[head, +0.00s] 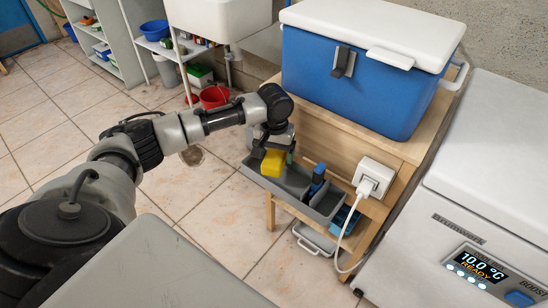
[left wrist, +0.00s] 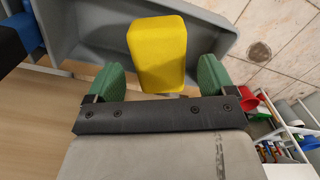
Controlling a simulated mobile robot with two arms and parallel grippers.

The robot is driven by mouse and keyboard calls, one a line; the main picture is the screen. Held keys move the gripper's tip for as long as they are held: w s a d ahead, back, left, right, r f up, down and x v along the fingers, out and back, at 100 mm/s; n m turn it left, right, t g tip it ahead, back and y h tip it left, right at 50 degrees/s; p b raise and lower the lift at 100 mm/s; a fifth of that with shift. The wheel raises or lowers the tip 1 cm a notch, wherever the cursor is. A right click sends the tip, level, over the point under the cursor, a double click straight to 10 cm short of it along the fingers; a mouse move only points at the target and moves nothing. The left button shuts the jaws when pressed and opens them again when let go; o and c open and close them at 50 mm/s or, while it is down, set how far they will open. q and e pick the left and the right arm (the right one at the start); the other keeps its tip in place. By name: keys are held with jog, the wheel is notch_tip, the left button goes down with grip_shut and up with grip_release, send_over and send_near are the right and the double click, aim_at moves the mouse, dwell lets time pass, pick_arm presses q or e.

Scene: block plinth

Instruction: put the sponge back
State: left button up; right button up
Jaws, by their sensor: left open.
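The yellow sponge (head: 273,163) is at the left end of a grey tray (head: 262,182) on the side of a wooden stand. In the left wrist view the sponge (left wrist: 157,50) stands out against the tray's grey inside (left wrist: 85,30). My left gripper (head: 277,148) is over that end of the tray, with its green fingers apart. In the left wrist view the gripper (left wrist: 158,84) has one finger on each side of the sponge's near end, with a small gap on both sides. I cannot tell whether the sponge rests on the tray floor. My right gripper is not in view.
A blue-handled tool (head: 318,178) stands in the tray, right of the sponge. A white plug box (head: 375,177) with a hanging cable is farther right. A blue cooler (head: 350,80) sits on the wooden stand (head: 405,150). Tiled floor (head: 215,215) is open at left.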

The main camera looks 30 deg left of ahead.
aim_at(274, 157)
pick_arm(q)
notch_tip(274, 157, up, 10)
jog(key=p, duration=0.2)
jog(key=shift+r, duration=0.25)
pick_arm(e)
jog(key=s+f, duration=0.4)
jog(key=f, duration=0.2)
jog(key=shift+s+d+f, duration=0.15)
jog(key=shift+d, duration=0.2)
pick_arm(q)
jog(key=shift+w, duration=0.1)
